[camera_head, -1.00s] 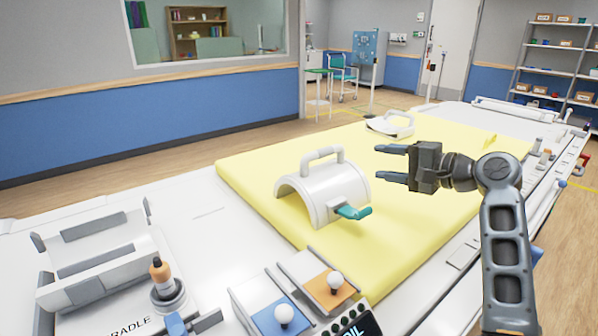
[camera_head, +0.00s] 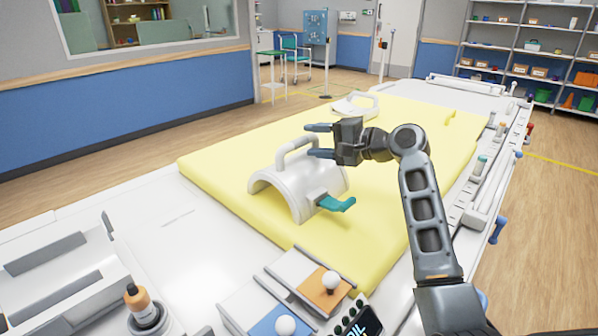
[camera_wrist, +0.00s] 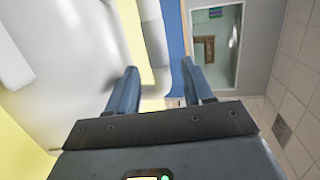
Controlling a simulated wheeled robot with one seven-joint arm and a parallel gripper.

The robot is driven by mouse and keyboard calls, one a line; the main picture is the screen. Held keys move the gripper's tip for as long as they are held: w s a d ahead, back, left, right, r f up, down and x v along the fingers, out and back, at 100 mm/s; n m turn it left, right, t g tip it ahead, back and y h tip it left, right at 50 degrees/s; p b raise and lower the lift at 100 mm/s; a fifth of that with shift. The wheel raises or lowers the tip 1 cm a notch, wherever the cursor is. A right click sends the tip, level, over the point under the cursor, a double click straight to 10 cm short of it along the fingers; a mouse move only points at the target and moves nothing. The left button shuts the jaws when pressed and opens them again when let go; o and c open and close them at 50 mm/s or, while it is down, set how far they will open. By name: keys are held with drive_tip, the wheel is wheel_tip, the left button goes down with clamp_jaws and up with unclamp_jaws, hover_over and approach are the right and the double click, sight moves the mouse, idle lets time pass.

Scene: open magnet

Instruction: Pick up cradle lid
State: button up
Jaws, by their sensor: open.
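A white arched shell (camera_head: 303,186) with a loop handle (camera_head: 296,150) on top and a teal latch (camera_head: 337,203) stands on the yellow pad. A flatter white piece with a handle (camera_head: 355,105) lies farther back on the same pad. I cannot tell for certain which of the two is the cradle lid. My gripper (camera_head: 319,140) is open and empty, its fingers pointing left, close to the arched shell's handle in the picture. In the wrist view its two fingers (camera_wrist: 160,78) are apart with nothing held between them. A large white surface (camera_wrist: 70,60) fills the left there.
The yellow pad (camera_head: 385,180) covers the middle of the white table. Blue and orange blocks with white knobs (camera_head: 330,280) sit at the front edge.

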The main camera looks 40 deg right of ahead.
drive_tip(key=shift+x, duration=1.4)
drive_tip(key=shift+c, duration=0.2)
drive_tip(key=shift+f, duration=0.1)
clamp_jaws()
